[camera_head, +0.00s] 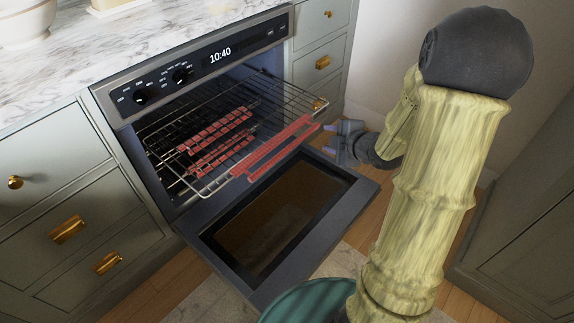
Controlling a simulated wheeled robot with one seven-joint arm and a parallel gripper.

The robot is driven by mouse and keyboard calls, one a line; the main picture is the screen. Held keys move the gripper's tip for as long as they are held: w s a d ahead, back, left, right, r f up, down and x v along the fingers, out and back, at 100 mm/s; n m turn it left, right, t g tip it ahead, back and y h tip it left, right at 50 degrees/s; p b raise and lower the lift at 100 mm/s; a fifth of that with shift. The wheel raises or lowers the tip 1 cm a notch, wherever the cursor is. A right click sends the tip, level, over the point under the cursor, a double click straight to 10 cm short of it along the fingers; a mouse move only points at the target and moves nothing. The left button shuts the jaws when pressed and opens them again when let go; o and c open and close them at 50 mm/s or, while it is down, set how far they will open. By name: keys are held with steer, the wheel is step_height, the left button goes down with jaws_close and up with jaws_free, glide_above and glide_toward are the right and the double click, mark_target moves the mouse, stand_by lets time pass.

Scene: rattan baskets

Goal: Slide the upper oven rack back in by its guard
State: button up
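The upper oven rack (205,190) is a wire rack that sticks out of the oven (205,75) above the lowered door. A red guard (277,148) with a long slot runs along its front edge. My gripper (332,143) is just right of the guard's far end, with its fingers pointing left. The fingers look spread, with nothing between them. The gripper appears apart from the guard, though the exact gap in depth cannot be told.
More red guards (217,130) show through the upper rack's wires, inside the oven. The open oven door (350,195) lies flat below the rack. Drawers with brass handles (68,229) flank the oven. A marble counter (130,40) is above. Wooden floor shows right of the door.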

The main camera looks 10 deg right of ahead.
mark_target(287, 150)
step_height(287, 150, down, 10)
steer(key=s+n+t+y+b, duration=0.1)
steer(key=n+y+b, duration=0.4)
steer(key=b, duration=0.5)
steer(key=s+n, duration=0.1)
steer(key=n, duration=0.1)
steer(key=shift+d+f+n+t+y+b, duration=0.25)
steer(key=shift+d+n+t+y+b, duration=0.05)
steer(key=shift+d+t+y, duration=0.1)
steer(key=b+x, duration=0.6)
steer(key=x, duration=1.1)
steer(key=shift+w+a+f, duration=0.1)
steer(key=shift+w+a, duration=0.1)
steer(key=shift+w, duration=0.05)
jaws_close()
